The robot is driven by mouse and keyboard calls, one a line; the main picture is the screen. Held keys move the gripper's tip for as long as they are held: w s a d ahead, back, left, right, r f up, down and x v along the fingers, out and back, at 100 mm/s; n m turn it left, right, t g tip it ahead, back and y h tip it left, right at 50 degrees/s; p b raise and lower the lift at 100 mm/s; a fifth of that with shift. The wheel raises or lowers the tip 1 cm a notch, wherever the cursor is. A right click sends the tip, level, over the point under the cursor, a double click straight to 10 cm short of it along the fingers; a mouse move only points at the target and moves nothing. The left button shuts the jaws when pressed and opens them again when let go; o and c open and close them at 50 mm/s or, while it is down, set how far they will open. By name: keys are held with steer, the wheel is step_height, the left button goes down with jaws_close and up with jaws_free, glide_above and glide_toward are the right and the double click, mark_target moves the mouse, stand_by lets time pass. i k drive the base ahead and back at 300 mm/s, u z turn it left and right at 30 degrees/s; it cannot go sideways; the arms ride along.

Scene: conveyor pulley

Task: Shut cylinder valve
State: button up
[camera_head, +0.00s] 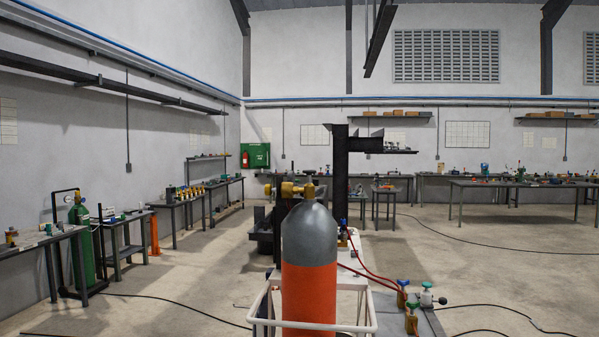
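A gas cylinder with a grey shoulder (309,232) and an orange body (309,295) stands upright in front of me, near the bottom centre. A brass cylinder valve (307,190) sits on its top, with a rounded knob-like part (287,190) facing left. I cannot tell from this view whether the valve is open or shut. The cylinder's lower end is cut off by the picture's edge. My gripper is not in view.
A white tubular frame (266,303) surrounds the cylinder low down. Red hoses (372,272) run right toward brass fittings (411,318). A dark column (340,175) rises behind. A green cylinder (81,240) stands far left. Black cables cross the floor; open floor lies left and right.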

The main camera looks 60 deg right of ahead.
mark_target(309, 171)
steer(key=z, duration=0.45)
steer(key=i, duration=0.9)
steer(key=z, duration=0.6)
